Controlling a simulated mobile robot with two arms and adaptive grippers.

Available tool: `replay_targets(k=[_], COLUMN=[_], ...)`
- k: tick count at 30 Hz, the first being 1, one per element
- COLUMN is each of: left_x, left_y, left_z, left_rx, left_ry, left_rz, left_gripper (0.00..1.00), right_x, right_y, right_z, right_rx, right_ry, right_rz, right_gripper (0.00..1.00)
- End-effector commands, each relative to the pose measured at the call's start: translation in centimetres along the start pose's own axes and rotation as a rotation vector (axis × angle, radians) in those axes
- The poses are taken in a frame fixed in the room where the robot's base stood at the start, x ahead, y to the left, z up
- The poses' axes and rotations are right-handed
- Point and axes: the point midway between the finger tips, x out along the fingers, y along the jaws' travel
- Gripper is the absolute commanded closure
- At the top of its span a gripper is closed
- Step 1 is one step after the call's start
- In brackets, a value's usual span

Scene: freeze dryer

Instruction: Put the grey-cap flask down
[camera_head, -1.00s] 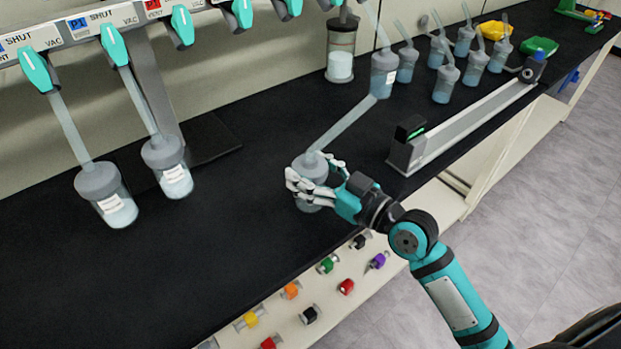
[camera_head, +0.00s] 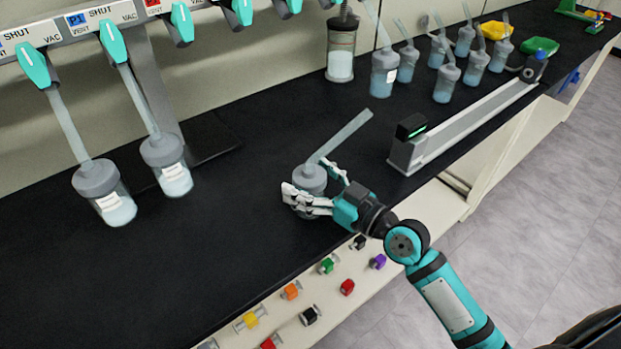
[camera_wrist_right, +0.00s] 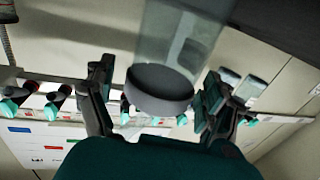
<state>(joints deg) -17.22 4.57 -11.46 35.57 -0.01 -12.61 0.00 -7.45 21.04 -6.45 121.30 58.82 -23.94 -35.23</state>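The grey-cap flask (camera_head: 312,177) is upright on the black bench near its front edge, its glass tube slanting up to the right. Its lower part is mostly hidden by the fingers, so its contact with the bench is hard to see. My right gripper (camera_head: 318,190) is around the flask, one finger on each side. In the right wrist view, the flask's grey cap (camera_wrist_right: 160,88) lies between the spread fingers of the right gripper (camera_wrist_right: 155,95), with a narrow gap on both sides. The gripper looks open. My left gripper is not in view.
Two flasks (camera_head: 167,165) hang from the valve manifold (camera_head: 75,25) at left. Several more flasks (camera_head: 446,82) stand at the back right. A long grey rail device (camera_head: 465,125) lies right of my gripper. Coloured knobs (camera_head: 291,290) line the bench front. The bench left of the flask is clear.

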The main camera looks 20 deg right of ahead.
Motion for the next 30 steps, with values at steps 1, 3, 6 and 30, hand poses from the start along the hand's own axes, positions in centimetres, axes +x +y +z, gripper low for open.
replay_targets(k=[1, 3, 6, 30], left_x=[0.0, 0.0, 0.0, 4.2], left_y=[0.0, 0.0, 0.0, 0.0], left_z=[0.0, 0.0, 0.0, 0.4], left_rx=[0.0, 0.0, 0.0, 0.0], left_ry=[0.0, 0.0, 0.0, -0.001], left_rz=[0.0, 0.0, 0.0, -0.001], left_gripper=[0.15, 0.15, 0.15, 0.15], right_x=[0.0, 0.0, 0.0, -11.5], right_y=[0.0, 0.0, 0.0, 0.0], right_z=[0.0, 0.0, 0.0, 0.0], right_rx=[0.0, 0.0, 0.001, -0.001], right_ry=[0.0, 0.0, 0.0, -0.001], right_rz=[0.0, 0.0, 0.0, 0.0], right_gripper=[0.13, 0.13, 0.13, 0.13])
